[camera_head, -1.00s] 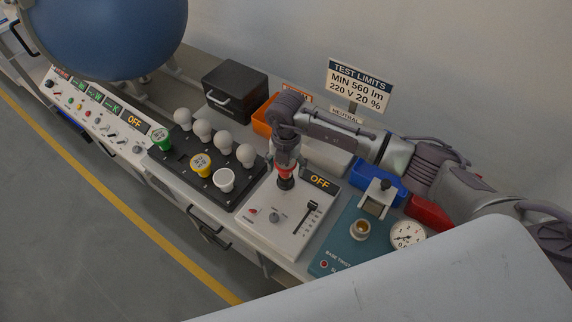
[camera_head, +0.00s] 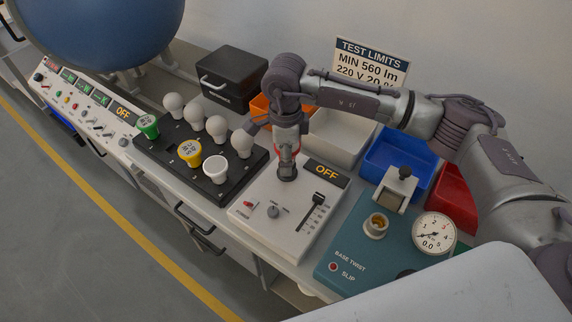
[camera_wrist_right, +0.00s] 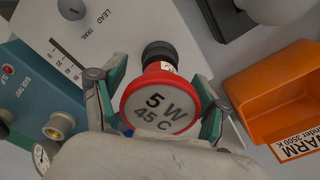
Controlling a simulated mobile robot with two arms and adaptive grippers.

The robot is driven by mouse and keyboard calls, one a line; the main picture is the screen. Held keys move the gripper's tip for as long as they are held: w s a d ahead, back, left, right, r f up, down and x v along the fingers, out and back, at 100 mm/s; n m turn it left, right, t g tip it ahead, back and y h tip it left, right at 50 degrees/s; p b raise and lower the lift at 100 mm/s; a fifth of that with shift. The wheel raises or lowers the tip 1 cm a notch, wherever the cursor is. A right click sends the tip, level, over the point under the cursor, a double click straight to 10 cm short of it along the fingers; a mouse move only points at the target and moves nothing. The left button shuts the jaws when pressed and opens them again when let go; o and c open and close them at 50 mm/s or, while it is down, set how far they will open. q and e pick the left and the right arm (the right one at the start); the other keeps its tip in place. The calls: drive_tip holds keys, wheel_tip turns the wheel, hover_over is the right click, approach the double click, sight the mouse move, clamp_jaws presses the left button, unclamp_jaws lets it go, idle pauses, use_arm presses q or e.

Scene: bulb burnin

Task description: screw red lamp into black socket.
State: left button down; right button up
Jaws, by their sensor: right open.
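The red lamp (camera_wrist_right: 162,100) shows in the right wrist view, its round face marked 5 W 45 C. Its neck meets the black socket (camera_wrist_right: 160,52) on the white test panel; how deep it sits I cannot tell. My right gripper (camera_wrist_right: 158,98) is open, with one green-padded finger on each side of the red rim. In the head view, my right gripper (camera_head: 287,150) points down over the black socket (camera_head: 287,173) and hides most of the red lamp. My left gripper is not in view.
The white panel (camera_head: 258,222) has a slider and an OFF display. A black rack (camera_head: 150,156) with several lamps stands left of it. The teal base-twist tester (camera_head: 350,240) and gauge (camera_head: 434,233) are at right. Orange (camera_head: 262,106), white, blue and red bins stand behind.

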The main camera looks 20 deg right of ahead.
drive_tip(key=shift+f+n, duration=0.2)
drive_tip(key=shift+n, duration=0.5)
drive_tip(key=shift+r+n+b, duration=0.15)
drive_tip(key=shift+n+b, duration=0.15)
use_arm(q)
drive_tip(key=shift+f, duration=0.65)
use_arm(e)
drive_tip(key=shift+r, duration=0.1)
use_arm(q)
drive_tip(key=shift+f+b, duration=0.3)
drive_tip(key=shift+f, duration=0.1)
